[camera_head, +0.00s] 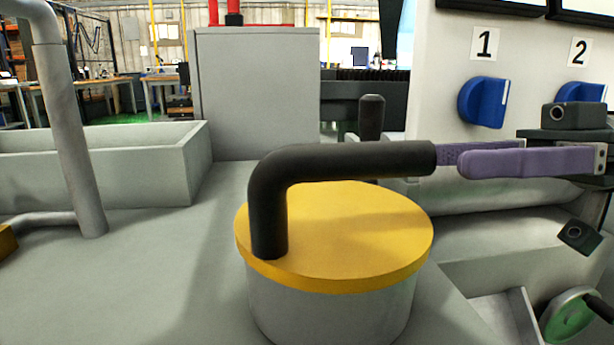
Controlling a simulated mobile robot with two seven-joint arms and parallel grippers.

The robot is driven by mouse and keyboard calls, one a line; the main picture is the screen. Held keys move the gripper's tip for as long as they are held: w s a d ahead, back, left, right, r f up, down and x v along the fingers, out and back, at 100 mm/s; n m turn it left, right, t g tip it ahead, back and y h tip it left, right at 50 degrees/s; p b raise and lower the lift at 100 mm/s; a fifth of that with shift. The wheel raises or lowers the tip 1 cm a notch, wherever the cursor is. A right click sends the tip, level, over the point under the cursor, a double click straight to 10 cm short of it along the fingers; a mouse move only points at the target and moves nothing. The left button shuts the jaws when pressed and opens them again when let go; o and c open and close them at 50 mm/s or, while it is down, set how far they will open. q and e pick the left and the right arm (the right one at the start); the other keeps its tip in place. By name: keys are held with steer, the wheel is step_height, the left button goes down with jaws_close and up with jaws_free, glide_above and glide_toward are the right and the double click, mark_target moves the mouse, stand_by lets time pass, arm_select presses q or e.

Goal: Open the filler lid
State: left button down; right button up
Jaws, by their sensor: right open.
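The filler lid (365,235) is a round yellow disc lying flat on a grey cylindrical filler neck (330,310), with no gap visible between them. A thick black bent handle (340,160) rises from the lid's left side and runs to the right above it. My right gripper (448,160) comes in from the right with purple fingers, open, at the handle's free end. The near fingertip stops just right of that end; the far one meets its edge in the picture. I cannot tell whether they touch. My left gripper is not in view.
A grey pipe (75,130) stands at left beside an open grey trough (100,165). A grey box (255,90) and a dark upright knob (371,118) are behind the lid. Blue knobs (484,102) are on the panel at right, a green handwheel (568,315) below.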

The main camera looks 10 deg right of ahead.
mark_target(286, 164)
steer(key=a, duration=0.9)
steer(key=shift+a+b, duration=0.1)
steer(key=shift+b, duration=0.3)
jaws_close()
steer(key=shift+r, duration=0.1)
stand_by(0.7)
